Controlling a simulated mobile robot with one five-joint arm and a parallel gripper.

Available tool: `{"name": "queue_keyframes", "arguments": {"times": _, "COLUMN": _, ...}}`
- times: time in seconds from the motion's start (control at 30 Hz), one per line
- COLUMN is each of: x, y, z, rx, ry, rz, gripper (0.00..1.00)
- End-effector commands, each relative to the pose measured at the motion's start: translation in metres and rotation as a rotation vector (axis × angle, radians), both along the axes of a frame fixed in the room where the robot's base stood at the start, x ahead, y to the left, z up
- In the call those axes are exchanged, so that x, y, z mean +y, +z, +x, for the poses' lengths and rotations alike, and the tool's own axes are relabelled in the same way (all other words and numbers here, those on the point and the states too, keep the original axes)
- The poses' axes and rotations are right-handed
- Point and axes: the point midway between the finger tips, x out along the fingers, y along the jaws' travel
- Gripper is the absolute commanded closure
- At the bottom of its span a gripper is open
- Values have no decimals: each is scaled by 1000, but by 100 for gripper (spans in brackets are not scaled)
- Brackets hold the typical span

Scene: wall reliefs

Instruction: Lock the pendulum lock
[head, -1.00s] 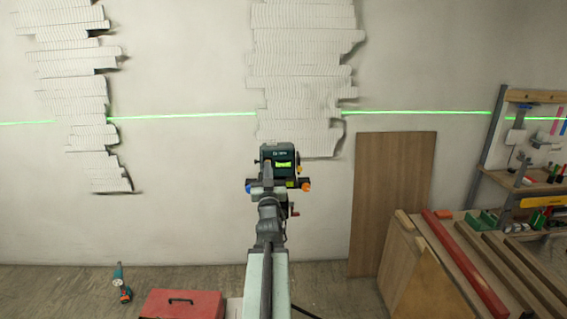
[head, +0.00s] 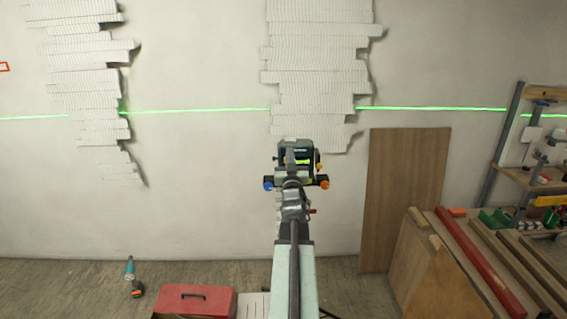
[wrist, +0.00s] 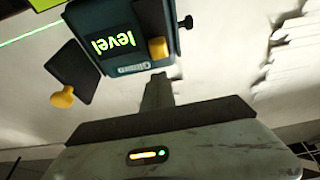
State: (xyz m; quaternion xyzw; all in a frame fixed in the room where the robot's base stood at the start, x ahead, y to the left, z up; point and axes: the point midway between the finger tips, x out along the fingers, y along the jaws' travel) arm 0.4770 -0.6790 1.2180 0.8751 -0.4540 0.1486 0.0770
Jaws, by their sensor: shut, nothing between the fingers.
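The dark green laser level (head: 296,147) is on the wall below the right-hand relief, straight ahead of my arm. In the wrist view the level (wrist: 120,38) fills the upper middle, with a lit green "level" label. A yellow-orange knob (wrist: 158,47) is on its face, and a black knob (wrist: 185,22) sticks out at its right side. A second yellow knob (wrist: 62,98) is on a dark plate at left. I cannot tell which knob is the pendulum lock. My gripper (wrist: 158,80) is shut and empty, its tip just below the level in the picture; contact is unclear.
A wooden board (head: 405,190) leans at right beside a cluttered workbench (head: 490,240). A red toolbox (head: 195,300) and a drill (head: 132,278) are on the floor at left.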

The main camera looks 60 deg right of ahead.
Motion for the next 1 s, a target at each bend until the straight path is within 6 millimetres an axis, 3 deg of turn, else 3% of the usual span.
{"name": "queue_keyframes", "arguments": {"times": 0.03, "x": 1, "y": -15, "z": 1, "rx": 0, "ry": 2, "rz": 0, "gripper": 100}}
{"name": "queue_keyframes", "arguments": {"times": 0.1, "x": 2, "y": -19, "z": 3, "rx": 0, "ry": 4, "rz": 0, "gripper": 100}}
{"name": "queue_keyframes", "arguments": {"times": 0.57, "x": 5, "y": -21, "z": 7, "rx": 0, "ry": 10, "rz": 0, "gripper": 100}}
{"name": "queue_keyframes", "arguments": {"times": 0.9, "x": 5, "y": -66, "z": 7, "rx": 0, "ry": 10, "rz": 0, "gripper": 100}}
{"name": "queue_keyframes", "arguments": {"times": 1.0, "x": 5, "y": -65, "z": 7, "rx": 1, "ry": 9, "rz": 1, "gripper": 100}}
